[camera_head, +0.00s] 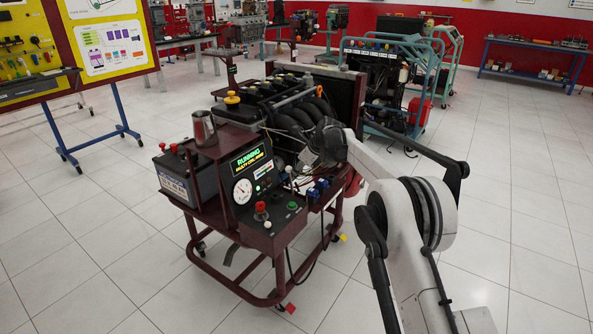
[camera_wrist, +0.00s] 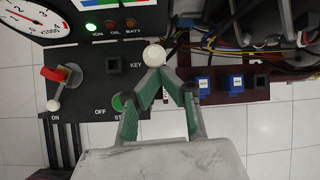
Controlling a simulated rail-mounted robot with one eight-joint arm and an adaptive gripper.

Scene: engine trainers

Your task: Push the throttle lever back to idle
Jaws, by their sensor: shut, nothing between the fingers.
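The throttle lever appears to be the one with the white ball knob (camera_wrist: 154,55), which shows in the wrist view just beyond my fingertips. My gripper (camera_wrist: 160,70) is shut and empty, its green-padded fingers meeting at the tips. The tips are right at the knob's near side; I cannot tell whether they touch it. The lever's shaft is hidden beneath the knob. In the head view, my dark wrist (camera_head: 328,142) is over the right side of the engine trainer (camera_head: 222,222), and the fingers are hard to make out.
The panel has a red switch (camera_wrist: 55,74), a green button (camera_wrist: 118,102) partly behind my finger, blue switches (camera_wrist: 203,84) and loose wires (camera_wrist: 250,45). The lit display (camera_head: 247,160) reads RUNNING. A metal cup (camera_head: 204,128) stands on the trainer. Open tiled floor surrounds it.

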